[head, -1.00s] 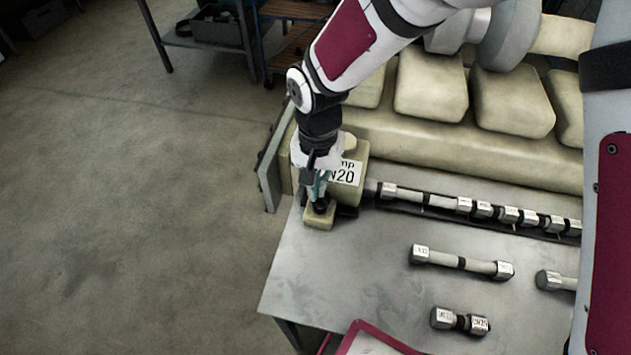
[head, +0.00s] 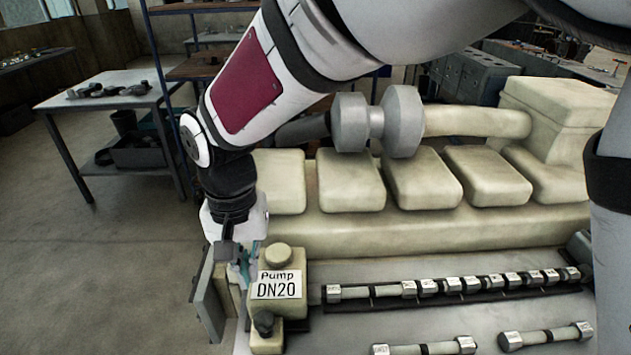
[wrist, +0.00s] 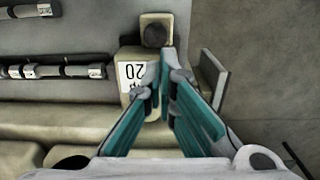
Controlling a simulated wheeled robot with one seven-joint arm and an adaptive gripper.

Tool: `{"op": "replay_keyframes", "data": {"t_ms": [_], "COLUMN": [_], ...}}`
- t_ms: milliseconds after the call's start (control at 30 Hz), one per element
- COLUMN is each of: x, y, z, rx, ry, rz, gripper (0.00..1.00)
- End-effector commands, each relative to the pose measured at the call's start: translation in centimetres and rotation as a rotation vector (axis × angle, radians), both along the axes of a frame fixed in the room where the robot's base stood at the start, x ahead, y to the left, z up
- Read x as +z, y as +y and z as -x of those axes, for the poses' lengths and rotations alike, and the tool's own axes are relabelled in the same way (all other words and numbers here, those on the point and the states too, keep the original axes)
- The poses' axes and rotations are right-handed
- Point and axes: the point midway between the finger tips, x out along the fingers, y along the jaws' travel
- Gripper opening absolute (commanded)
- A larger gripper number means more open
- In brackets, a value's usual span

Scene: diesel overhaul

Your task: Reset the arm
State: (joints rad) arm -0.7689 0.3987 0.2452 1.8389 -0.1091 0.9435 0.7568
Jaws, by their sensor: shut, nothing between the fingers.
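My gripper (head: 243,272) points down beside the left side of the cream pump block (head: 290,258), which carries a "Pump DN20" label. In the wrist view my gripper (wrist: 163,60) shows teal-lined fingers meeting at the tips, shut with nothing between them. The pump block (wrist: 128,55) lies just left of and beyond the fingertips there, with its dark round fitting (wrist: 155,36) ahead of them. I cannot tell whether the fingers touch the block.
The cream engine (head: 420,225) spans the back of the bench. A rack with several metal fittings (head: 450,286) runs along the bench, with loose fittings (head: 545,336) in front. A grey upright plate (head: 207,300) stands left of the pump. Another table (head: 110,88) is at the far left.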

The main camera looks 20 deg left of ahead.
Motion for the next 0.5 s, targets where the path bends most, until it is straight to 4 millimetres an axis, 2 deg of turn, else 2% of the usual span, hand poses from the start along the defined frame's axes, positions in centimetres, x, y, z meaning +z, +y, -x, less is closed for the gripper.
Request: {"op": "replay_keyframes", "data": {"t_ms": [400, 500], "x": [0.0, 1.2], "y": [0.0, -1.5], "z": [0.0, -1.0], "rx": [0.0, -0.013], "ry": [0.0, -0.019], "rz": [0.0, -0.011], "gripper": [0.0, 0.0]}}
